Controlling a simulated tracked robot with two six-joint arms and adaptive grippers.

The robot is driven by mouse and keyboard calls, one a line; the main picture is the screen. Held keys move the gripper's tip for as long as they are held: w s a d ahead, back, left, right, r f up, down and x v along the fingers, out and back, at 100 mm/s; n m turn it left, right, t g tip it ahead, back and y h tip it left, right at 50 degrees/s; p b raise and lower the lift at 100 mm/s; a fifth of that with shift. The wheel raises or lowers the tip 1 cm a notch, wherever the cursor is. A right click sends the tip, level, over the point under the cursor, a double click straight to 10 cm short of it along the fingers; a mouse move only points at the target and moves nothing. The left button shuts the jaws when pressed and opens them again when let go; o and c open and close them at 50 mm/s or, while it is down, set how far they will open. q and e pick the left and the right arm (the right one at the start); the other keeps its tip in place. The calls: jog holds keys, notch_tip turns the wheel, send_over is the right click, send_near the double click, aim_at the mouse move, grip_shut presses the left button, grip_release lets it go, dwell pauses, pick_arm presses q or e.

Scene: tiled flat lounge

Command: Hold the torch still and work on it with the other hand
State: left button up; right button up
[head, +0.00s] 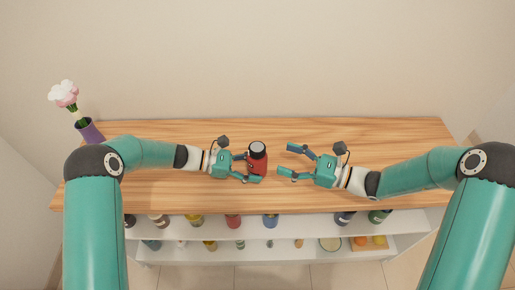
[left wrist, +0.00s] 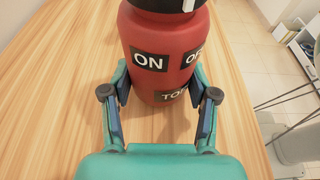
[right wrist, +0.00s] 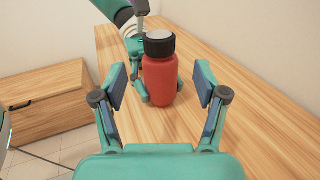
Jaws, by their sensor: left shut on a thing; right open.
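The torch (head: 257,162) is a red cylinder with a black cap and a pale top, standing upright on the wooden top. In the left wrist view the torch (left wrist: 165,60) shows black labels, one reading "ON" and others partly hidden. My left gripper (head: 254,168) is shut on the torch from the left, low on its body. My right gripper (head: 286,161) is open and empty to the right of the torch, facing it. In the right wrist view the torch (right wrist: 160,78) stands beyond and between the open fingers, apart from them.
The wooden top (head: 180,132) is clear around the torch. A purple vase (head: 90,131) with a pink and white flower stands at its left end. Shelves (head: 290,233) below the front edge hold several bottles and jars. A wooden cabinet (right wrist: 45,115) shows in the right wrist view.

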aim_at(265, 152)
jog(key=x, duration=0.9)
jog(key=shift+c, duration=0.3)
